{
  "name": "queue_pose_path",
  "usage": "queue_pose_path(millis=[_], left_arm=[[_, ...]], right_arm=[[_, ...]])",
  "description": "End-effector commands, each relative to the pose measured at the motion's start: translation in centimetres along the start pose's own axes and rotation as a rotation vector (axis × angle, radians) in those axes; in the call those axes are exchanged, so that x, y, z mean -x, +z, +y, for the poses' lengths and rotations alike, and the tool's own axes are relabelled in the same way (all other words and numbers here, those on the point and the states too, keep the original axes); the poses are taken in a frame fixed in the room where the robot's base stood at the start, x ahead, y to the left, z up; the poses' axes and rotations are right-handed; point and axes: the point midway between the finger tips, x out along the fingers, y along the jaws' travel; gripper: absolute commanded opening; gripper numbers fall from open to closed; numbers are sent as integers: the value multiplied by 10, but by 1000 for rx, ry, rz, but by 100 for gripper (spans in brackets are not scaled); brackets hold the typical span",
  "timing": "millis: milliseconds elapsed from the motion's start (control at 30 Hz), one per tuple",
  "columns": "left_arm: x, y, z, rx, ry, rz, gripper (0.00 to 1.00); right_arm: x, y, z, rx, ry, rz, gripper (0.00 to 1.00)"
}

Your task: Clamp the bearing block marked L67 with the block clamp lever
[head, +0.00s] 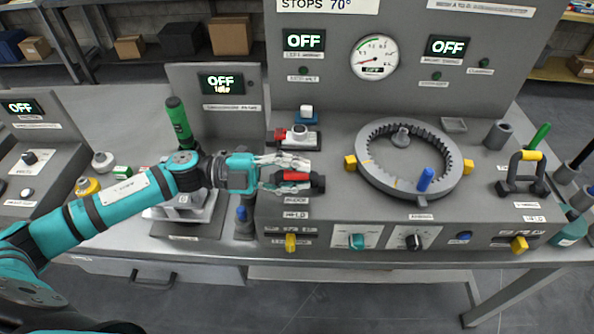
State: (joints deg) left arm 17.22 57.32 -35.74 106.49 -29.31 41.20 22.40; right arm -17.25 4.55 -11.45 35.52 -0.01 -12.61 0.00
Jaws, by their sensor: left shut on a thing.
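My left arm reaches in from the left over the middle machine. My left gripper (298,179) is shut on a red and black handle (316,183) at the machine's left front edge. The fingers hide part of the handle, and I cannot tell for sure that it is the block clamp lever. Behind the gripper, a small fixture with a red piece and a white round top (299,133) sits on a dark base. No L67 mark is readable, so I cannot tell which part is that bearing block. My right gripper is not in view.
A grey toothed ring (447,178) with yellow tabs and a blue peg (425,179) lies right of the gripper. A green-handled lever (179,122) rises behind my left arm. Front knobs include a yellow one (291,243).

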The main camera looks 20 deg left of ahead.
Motion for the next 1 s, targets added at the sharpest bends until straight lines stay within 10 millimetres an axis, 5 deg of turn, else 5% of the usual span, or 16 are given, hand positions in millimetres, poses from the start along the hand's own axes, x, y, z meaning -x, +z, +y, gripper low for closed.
queue_pose_path(millis=[867,900,1000], left_arm=[[0,-6,11,-148,3,4,0],[0,-6,11,-147,3,4,27],[0,-6,11,-147,2,4,40]], right_arm=[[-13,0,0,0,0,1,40],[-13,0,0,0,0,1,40],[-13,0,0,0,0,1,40]])
